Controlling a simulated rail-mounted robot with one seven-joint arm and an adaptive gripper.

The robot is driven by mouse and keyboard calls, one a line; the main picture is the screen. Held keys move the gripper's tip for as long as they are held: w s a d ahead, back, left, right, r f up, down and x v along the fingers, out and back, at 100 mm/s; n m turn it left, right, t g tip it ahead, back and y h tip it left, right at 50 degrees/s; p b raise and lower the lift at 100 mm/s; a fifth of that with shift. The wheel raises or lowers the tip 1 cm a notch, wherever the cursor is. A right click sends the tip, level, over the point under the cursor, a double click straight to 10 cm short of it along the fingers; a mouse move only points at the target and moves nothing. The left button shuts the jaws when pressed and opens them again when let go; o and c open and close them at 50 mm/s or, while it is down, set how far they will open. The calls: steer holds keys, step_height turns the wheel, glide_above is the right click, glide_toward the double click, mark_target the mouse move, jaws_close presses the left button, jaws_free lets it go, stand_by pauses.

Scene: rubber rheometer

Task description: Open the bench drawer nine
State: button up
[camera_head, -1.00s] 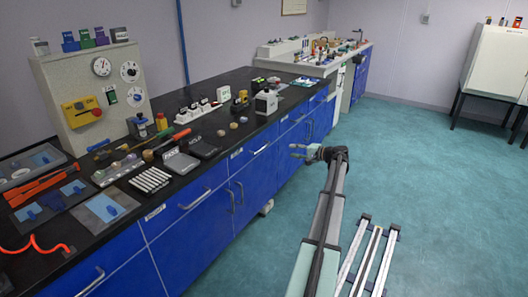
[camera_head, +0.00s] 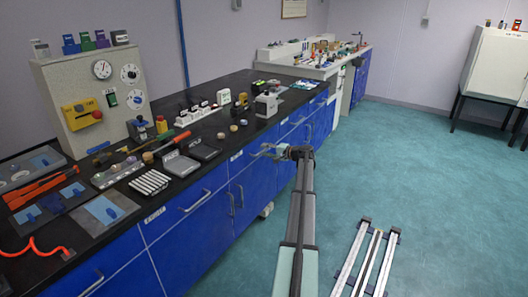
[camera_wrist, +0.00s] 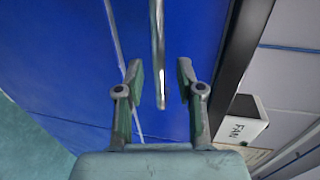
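The blue bench front (camera_head: 190,220) carries drawers with metal bar handles. My gripper (camera_head: 264,150) reaches to a drawer front in the middle of the bench, just below the worktop edge. In the wrist view my gripper (camera_wrist: 158,80) is open. A metal bar handle (camera_wrist: 157,45) on the blue front runs between its two fingers, with a gap on each side. The fingers do not visibly touch the bar. No drawer number is readable, so I cannot tell which drawer is nine. The drawers near my gripper look shut.
The black worktop (camera_head: 228,140) holds several tools and instruments. A white box marked FAN (camera_wrist: 243,122) shows beside the dark bench edge in the wrist view. Another drawer handle (camera_head: 195,201) lies nearer on the left. Metal rails (camera_head: 362,262) lie on the open floor to the right.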

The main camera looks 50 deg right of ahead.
steer(key=shift+x, duration=0.75)
steer(key=shift+c, duration=0.3)
jaws_close()
steer(key=shift+a, duration=0.1)
